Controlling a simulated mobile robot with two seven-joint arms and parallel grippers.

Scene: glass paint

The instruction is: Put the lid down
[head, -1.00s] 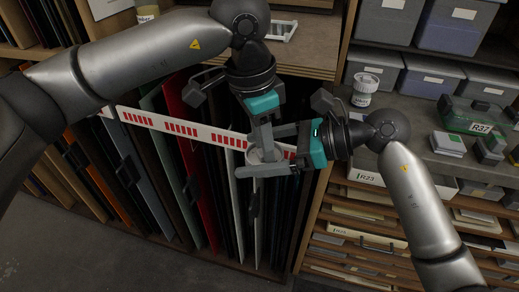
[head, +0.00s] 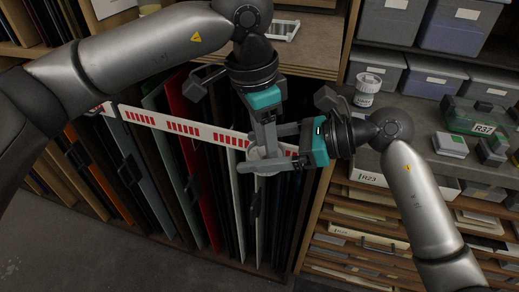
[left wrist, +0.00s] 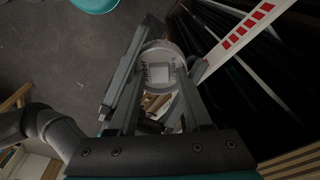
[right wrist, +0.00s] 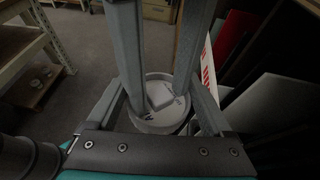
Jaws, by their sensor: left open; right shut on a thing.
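A round, pale lid (head: 266,153) with printed writing is held in the air in front of the rack of upright panels. My right gripper (head: 280,150) is shut on it, reaching in from the right. My left gripper (head: 265,138) comes down from above with its fingers apart, close around the same lid. In the left wrist view the lid (left wrist: 160,68) shows a light square and dark lettering. The right wrist view shows it (right wrist: 158,106) partly hidden by finger bars. Whether the left fingers touch it is unclear.
A white lettered jar (head: 366,90) stands on the grey shelf top (head: 415,140) at right. A green-lidded case (head: 480,118) and small grey boxes stand further right. A red-and-white striped bar (head: 215,135) crosses the panel rack. Drawers lie below the shelf.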

